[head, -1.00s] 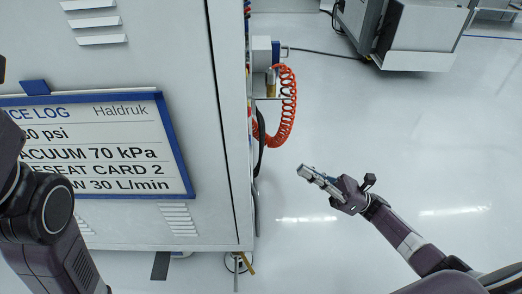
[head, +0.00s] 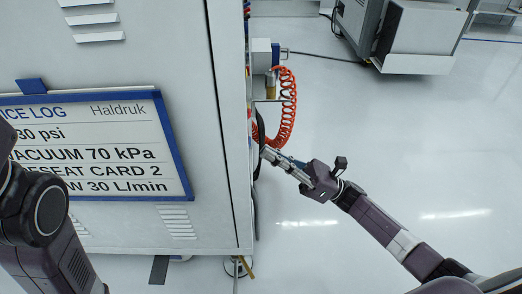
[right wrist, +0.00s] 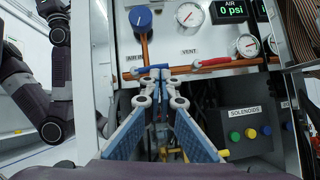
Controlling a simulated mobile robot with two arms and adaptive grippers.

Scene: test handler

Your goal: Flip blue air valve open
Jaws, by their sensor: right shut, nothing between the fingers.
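The blue air valve handle (right wrist: 148,69) shows in the right wrist view as a short lever by the copper pipe, below a blue round knob (right wrist: 140,18). It lies roughly along the pipe. My right gripper (right wrist: 165,78) is shut and empty. Its fingertips appear close to the right end of the blue handle; I cannot tell whether they touch. In the head view the right gripper (head: 267,153) points left at the cabinet's side, below the red coiled hose; the handle is not discernible there. My left arm shows at the left edge, its gripper out of view.
A red lever (right wrist: 212,63) sits right of the blue one, under the vent label. The air display (right wrist: 231,10) reads 0 psi. Solenoid buttons (right wrist: 250,133) are lower right. The red coiled hose (head: 290,105) hangs near my right gripper. Floor (head: 400,150) to the right is clear.

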